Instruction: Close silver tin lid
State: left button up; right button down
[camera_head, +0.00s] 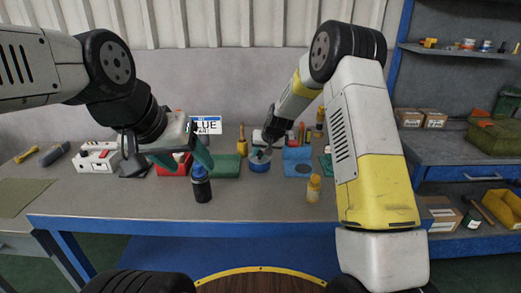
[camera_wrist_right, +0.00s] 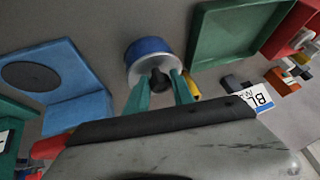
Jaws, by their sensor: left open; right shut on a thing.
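A round tin with a blue side (camera_head: 260,168) stands on the workbench, right of the middle. Its pale silver top with a dark knob faces up, and it also shows in the right wrist view (camera_wrist_right: 150,47). My right gripper (camera_wrist_right: 160,84) is shut on the black knob (camera_wrist_right: 158,78) of the silver lid (camera_wrist_right: 137,72). The lid is at the tin's top; I cannot tell whether it sits fully down.
A blue open box (camera_head: 297,168) stands right of the tin and a green open box (camera_head: 226,167) left of it. A small yellow bottle (camera_head: 314,190) is in front. A red box and a white and red case (camera_head: 97,157) are further left. The front bench edge is mostly clear.

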jog(key=shift+s+f, duration=0.5)
jog(key=shift+f, duration=0.15)
jog(key=c, duration=1.1)
grip_release()
jog(key=shift+d, duration=0.1)
jog(key=shift+c, duration=0.2)
jog(key=shift+d, duration=0.1)
jog(key=w+v, duration=0.1)
jog(key=v, duration=0.7)
jog(key=shift+a+r, duration=0.25)
jog(key=shift+r, duration=0.25)
